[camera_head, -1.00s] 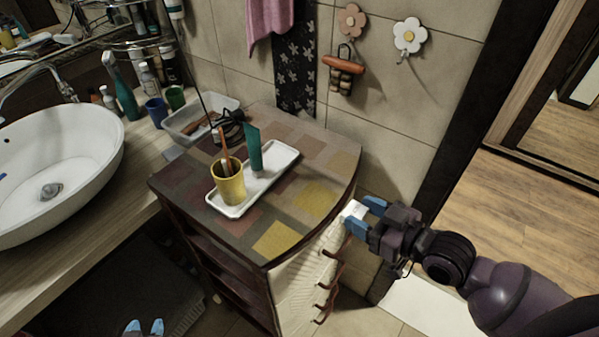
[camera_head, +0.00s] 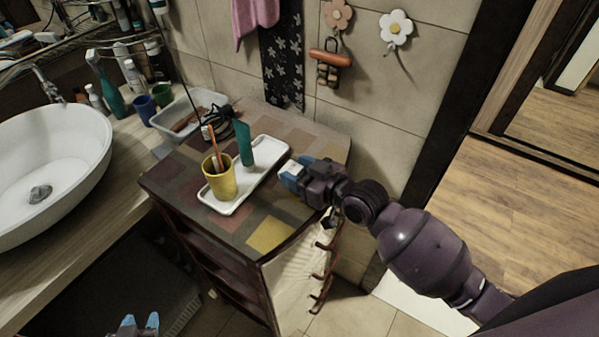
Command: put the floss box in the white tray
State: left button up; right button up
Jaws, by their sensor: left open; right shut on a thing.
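The white tray (camera_head: 272,143) lies on the patterned cabinet top. A yellow cup (camera_head: 222,184) holding a toothbrush stands at its near left end. A green tube (camera_head: 245,146) stands upright in its middle. My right gripper (camera_head: 288,173) is over the cabinet top, just right of the tray. It is shut on a small white floss box (camera_head: 292,167), mostly hidden between the blue fingertips. My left gripper (camera_head: 138,324) is at the bottom edge, low over the floor by the cabinet, open and empty.
The cabinet top (camera_head: 272,234) is clear in front of and right of the tray. A clear bin (camera_head: 188,108) and a black cable lie behind it. The white basin (camera_head: 50,160) is at the left. Hooks (camera_head: 322,275) stick out from the cabinet's right side.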

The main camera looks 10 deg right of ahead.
jog(key=shift+s+d+f, duration=0.1)
jog(key=shift+s+f, duration=0.05)
jog(key=shift+f, duration=0.25)
jog(key=o, duration=0.9)
